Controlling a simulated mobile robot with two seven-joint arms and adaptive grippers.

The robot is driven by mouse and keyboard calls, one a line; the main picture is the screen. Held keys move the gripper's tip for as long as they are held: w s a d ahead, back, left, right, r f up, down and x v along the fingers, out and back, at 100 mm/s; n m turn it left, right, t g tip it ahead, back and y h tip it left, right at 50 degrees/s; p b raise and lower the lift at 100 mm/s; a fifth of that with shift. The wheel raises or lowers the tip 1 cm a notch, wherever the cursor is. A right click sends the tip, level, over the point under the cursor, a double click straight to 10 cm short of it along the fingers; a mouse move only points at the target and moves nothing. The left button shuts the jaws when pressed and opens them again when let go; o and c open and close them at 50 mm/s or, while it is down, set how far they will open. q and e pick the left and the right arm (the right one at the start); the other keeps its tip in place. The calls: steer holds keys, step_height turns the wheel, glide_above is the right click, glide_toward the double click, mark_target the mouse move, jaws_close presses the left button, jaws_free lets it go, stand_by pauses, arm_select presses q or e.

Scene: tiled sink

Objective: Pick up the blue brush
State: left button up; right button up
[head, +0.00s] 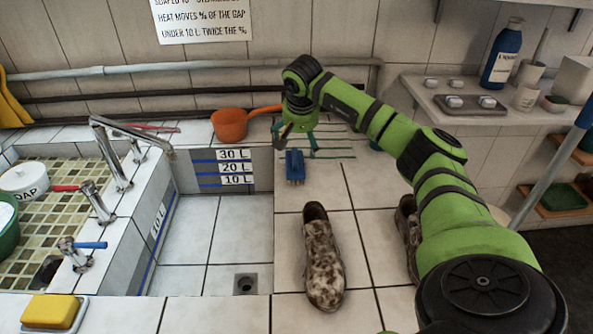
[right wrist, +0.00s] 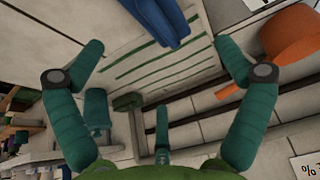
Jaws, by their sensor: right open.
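The blue brush (head: 295,166) lies on the white tiled ledge, just right of the sink basin's marked back wall. My right gripper (head: 293,140) is open and empty above and behind the brush, with its teal fingers spread. In the right wrist view the brush (right wrist: 163,22) shows as a blue shape at the top edge, partly cut off, between and beyond the spread fingertips (right wrist: 160,48). I see no contact between the fingers and the brush. My left gripper is not in view.
An orange pot (head: 229,125) stands left of the gripper, its handle reaching toward it. A rack with green bars (head: 333,154) lies beside the brush. A spotted shoe (head: 322,258) is in front, and another is partly hidden by my arm. A shelf (head: 470,108) with bottles is at right.

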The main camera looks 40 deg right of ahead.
steer(key=shift+b+x, duration=0.35)
steer(key=shift+x, duration=0.8)
steer(key=shift+s+a+f, duration=0.1)
steer(key=shift+s+f, duration=0.1)
steer(key=shift+f, duration=0.1)
steer(key=shift+w+f, duration=0.1)
steer(key=shift+f, duration=0.35)
steer(key=p+x, duration=0.1)
steer(key=x, duration=0.4)
steer(key=shift+a+f, duration=0.1)
steer(key=shift+f, duration=0.35)
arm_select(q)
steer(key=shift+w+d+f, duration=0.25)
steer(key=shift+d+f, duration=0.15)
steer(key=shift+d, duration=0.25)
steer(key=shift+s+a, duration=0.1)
arm_select(e)
steer(key=c, duration=1.3)
